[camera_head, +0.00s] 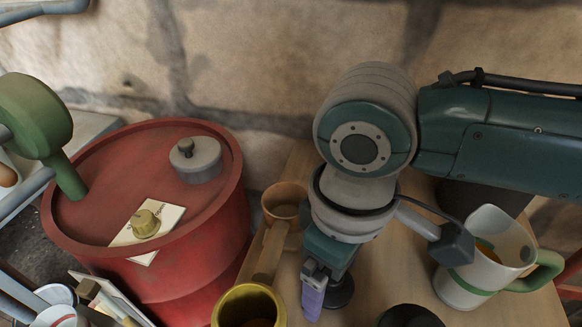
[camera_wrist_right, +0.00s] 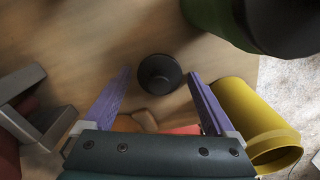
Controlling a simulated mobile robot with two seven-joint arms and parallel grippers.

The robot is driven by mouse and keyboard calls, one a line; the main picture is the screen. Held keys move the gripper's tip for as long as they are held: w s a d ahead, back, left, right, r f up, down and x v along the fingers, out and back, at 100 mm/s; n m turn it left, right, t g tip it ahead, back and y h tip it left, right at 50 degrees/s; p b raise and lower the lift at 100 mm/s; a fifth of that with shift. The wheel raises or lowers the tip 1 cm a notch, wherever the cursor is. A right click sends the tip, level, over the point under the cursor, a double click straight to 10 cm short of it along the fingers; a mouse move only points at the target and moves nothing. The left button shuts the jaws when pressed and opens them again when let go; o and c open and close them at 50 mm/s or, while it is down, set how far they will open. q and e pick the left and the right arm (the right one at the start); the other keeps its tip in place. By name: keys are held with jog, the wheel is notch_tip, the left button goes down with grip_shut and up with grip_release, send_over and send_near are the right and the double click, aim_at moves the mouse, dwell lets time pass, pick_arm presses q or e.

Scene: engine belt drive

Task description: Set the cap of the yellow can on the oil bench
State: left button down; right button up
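The yellow can (camera_head: 222,304) stands on the wooden oil bench (camera_head: 396,272) at the bottom of the head view, its open mouth showing. It also shows in the right wrist view (camera_wrist_right: 245,110), beside one finger. A small black knobbed cap (camera_wrist_right: 158,74) lies on the bench between the finger lines; it shows partly behind the finger in the head view (camera_head: 342,292). I cannot tell for sure that it belongs to the yellow can. My right gripper (camera_head: 314,292) points down over it, open, purple fingers apart and holding nothing. My left gripper is not in view.
A red drum (camera_head: 226,215) at left carries a grey lidded pot (camera_head: 199,160) and a brass knob (camera_head: 145,223) on a white card. An orange-brown cup (camera_head: 285,200) and a white jug (camera_head: 470,285) flank my right arm. A green, black-topped container (camera_wrist_right: 215,18) stands near.

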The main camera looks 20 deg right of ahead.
jog(key=shift+o, duration=0.5)
jog(key=shift+r, duration=0.1)
notch_tip(320, 180, up, 12)
jog(key=p, duration=0.4)
jog(key=shift+r, duration=0.1)
